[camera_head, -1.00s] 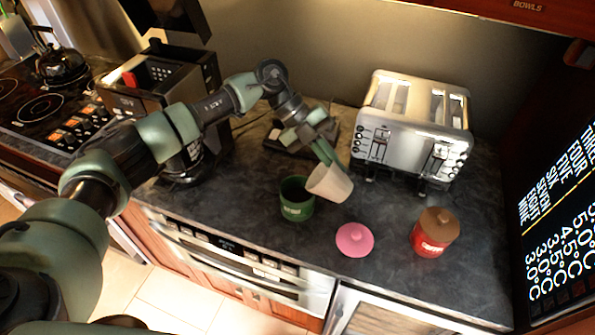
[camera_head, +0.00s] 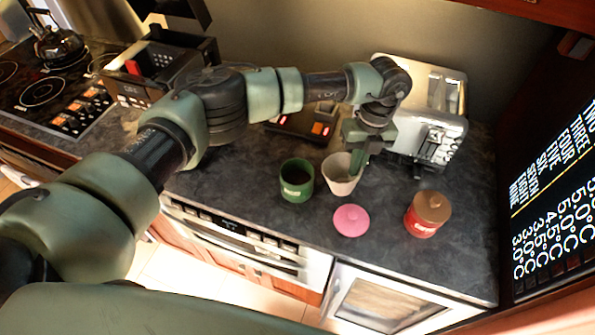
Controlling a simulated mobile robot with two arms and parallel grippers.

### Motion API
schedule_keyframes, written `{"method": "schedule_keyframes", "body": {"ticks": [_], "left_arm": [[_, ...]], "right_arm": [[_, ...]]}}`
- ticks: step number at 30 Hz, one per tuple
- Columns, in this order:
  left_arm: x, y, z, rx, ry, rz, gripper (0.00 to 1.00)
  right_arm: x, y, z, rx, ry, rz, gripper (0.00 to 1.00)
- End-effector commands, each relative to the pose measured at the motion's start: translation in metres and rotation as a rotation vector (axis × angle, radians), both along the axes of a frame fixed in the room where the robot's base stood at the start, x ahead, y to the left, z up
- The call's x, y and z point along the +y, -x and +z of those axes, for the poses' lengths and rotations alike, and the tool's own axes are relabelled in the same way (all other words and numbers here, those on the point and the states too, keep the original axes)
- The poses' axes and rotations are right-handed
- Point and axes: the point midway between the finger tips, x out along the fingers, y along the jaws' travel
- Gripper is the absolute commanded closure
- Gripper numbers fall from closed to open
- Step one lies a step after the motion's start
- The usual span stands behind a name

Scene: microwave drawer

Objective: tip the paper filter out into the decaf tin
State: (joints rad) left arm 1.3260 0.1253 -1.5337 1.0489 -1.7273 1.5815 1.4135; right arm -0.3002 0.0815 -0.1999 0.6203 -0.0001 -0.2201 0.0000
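The pale paper filter (camera_head: 341,181), shaped like a cup, is upright just right of an open green tin (camera_head: 297,186). My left gripper (camera_head: 358,162) comes down from above and appears shut on the filter's right rim. I cannot tell whether the filter's base touches the counter. The green tin stands upright with its mouth uncovered and something dark brown inside; its label is too small to read. A pink lid (camera_head: 351,220) lies on the counter in front of the filter. My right gripper is out of view.
A red tin (camera_head: 421,225) with a brown lid (camera_head: 432,206) stands at the right. A silver toaster (camera_head: 432,100) is behind my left gripper. The counter's front edge is close to the pink lid.

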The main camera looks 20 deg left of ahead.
Motion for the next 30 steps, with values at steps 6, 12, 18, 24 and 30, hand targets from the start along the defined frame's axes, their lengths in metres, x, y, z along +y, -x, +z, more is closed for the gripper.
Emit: {"method": "schedule_keyframes", "body": {"ticks": [6, 12, 18, 24, 30], "left_arm": [[-0.001, 0.000, 0.010, 0.000, 0.004, -0.002, 1.00], [-0.001, 0.000, 0.030, 0.002, 0.006, -0.001, 1.00], [-0.001, 0.001, 0.041, 0.002, 0.005, -0.001, 1.00], [-0.001, 0.001, 0.040, 0.003, 0.005, -0.001, 1.00], [-0.001, 0.001, 0.040, 0.003, 0.006, -0.002, 1.00]], "right_arm": [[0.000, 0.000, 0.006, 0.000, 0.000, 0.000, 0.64], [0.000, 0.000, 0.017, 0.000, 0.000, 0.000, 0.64], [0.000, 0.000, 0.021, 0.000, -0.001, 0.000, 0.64], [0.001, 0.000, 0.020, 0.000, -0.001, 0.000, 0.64], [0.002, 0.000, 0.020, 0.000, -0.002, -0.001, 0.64]]}}
